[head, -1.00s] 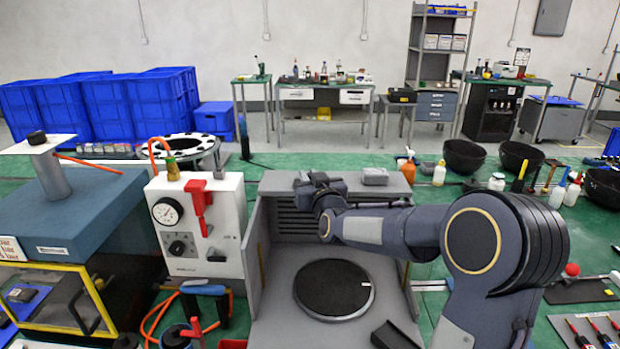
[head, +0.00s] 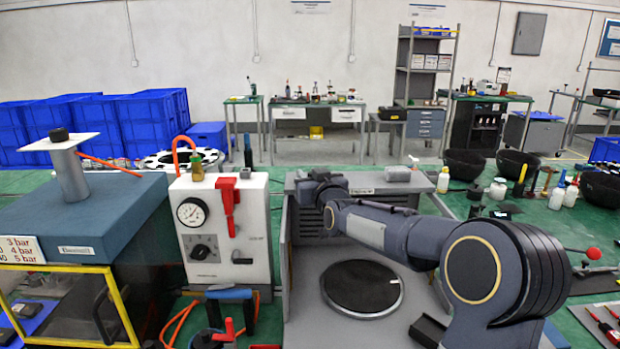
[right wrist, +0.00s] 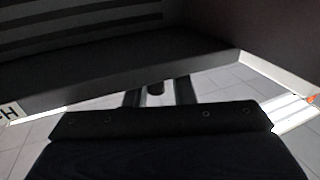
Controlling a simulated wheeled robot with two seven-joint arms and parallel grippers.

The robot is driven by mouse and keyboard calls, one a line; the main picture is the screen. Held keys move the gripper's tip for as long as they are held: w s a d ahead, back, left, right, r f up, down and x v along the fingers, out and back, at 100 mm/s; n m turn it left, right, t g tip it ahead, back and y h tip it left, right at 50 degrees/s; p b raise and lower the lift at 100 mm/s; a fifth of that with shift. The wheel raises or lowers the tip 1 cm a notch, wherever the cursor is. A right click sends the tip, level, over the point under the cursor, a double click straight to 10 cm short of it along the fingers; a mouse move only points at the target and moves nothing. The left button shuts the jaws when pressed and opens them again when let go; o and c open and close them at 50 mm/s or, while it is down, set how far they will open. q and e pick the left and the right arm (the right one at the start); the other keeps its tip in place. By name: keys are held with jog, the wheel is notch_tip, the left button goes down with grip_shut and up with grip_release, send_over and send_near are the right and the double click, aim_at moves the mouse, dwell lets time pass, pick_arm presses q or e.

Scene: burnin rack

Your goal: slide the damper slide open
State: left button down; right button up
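The grey open-topped chamber (head: 296,262) stands at the centre of the head view, with dark horizontal slats (head: 307,222) in its back wall. The slats also show in the right wrist view (right wrist: 80,32). I cannot clearly pick out the damper slide; my right arm covers much of that wall. My right gripper (head: 318,188) is at the back wall's top edge, left of its middle. Contact with the knob cannot be told. My left gripper is not in view.
A round dark plate (head: 362,287) lies on the chamber floor. A white gauge box (head: 208,255) with a red lever (head: 228,195) stands close on the left. A small grey block (head: 397,174) sits on the back rim. Bottles and black bowls (head: 464,164) stand at the right.

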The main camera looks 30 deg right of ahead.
jog(key=shift+o, duration=0.9)
jog(key=shift+w+a, duration=0.1)
jog(key=shift+a, duration=0.05)
jog(key=b+v, duration=0.1)
jog(key=v, duration=0.7)
jog(key=s+a+f+g+y+p, duration=0.1)
jog(key=s+a+f+g, duration=0.3)
jog(key=s, duration=0.6)
jog(key=s+a+f+g+y+p, duration=0.1)
jog(key=s+a+f+g+y, duration=0.3)
jog(key=s+a+f, duration=0.3)
jog(key=s+a+f+n+g+y+p, duration=0.1)
jog(key=s+a+f+g, duration=0.3)
jog(key=s, duration=1)
jog(key=a+f+y, duration=0.1)
jog(key=a+f, duration=0.1)
jog(key=a, duration=0.2)
jog(key=shift+a+f+y, duration=0.25)
jog(key=shift+a+y, duration=0.05)
jog(key=shift+y, duration=0.1)
